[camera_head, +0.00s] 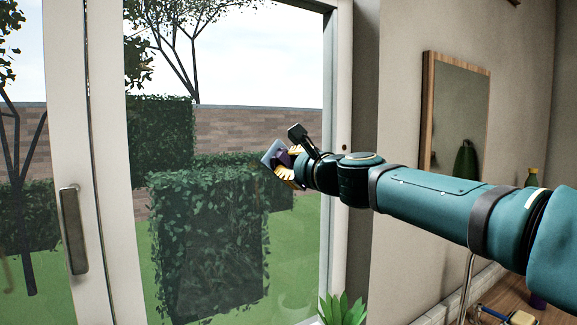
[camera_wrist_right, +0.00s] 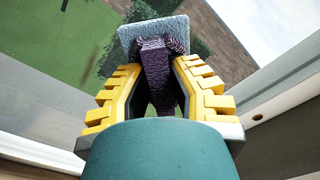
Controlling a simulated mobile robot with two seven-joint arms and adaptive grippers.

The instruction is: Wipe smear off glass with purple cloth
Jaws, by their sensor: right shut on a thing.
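The glass (camera_head: 225,140) is a tall pane in a white frame, with hedges and a brick wall behind it. My right gripper (camera_head: 284,170) is at the right part of the pane. A faint pale mark (camera_head: 292,301) low on the right of the pane may be the smear. My left gripper is out of view.
The window frame's right upright (camera_head: 338,220) is close to my right gripper. A handle (camera_head: 73,230) is on the left upright. A wood-edged mirror (camera_head: 428,110) hangs on the right wall.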

